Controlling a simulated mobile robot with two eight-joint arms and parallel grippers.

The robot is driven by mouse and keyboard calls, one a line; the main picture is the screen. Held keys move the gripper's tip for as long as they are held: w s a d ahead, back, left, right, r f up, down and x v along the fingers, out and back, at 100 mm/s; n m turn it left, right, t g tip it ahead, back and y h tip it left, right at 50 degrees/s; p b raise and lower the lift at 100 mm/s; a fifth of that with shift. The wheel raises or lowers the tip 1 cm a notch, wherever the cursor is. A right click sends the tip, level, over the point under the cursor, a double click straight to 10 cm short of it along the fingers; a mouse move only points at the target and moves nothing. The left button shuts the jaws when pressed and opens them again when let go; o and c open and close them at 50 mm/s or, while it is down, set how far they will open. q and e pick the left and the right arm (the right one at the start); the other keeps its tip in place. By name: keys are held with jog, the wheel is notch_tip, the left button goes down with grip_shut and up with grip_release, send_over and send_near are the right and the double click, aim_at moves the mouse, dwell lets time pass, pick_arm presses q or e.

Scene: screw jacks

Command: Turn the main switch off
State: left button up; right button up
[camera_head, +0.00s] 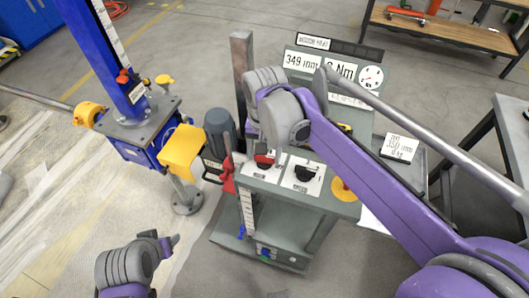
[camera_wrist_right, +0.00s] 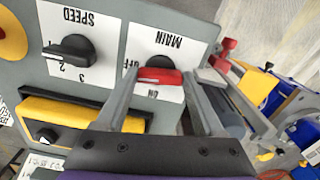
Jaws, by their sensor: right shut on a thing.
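The main switch has a red handle (camera_wrist_right: 160,76) on a black base, on a white plate marked MAIN, OFF and ON, which reads upside down in the right wrist view. In the head view the red handle (camera_head: 263,160) shows on the console's top left. My right gripper (camera_wrist_right: 163,80) has one finger on either side of the handle and is shut on it. The fingers hide part of the plate, and I cannot tell for sure which mark the handle points to. My left gripper (camera_head: 168,243) is at the bottom left of the head view, away from the console; its jaws are unclear.
The speed switch (camera_wrist_right: 70,48) with a black knob is beside the main switch on the green-grey console (camera_head: 318,197). A yellow round part (camera_head: 343,189) is at the console's right. A display panel (camera_head: 329,66) stands behind. A blue screw jack (camera_head: 108,55) with a yellow cover (camera_head: 181,150) is left.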

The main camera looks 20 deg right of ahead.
aim_at(264, 156)
jog(key=shift+m, duration=0.9)
jog(key=o, duration=1.4)
notch_tip(264, 156, up, 11)
jog(key=shift+f+p, duration=0.1)
jog(key=shift+p, duration=0.25)
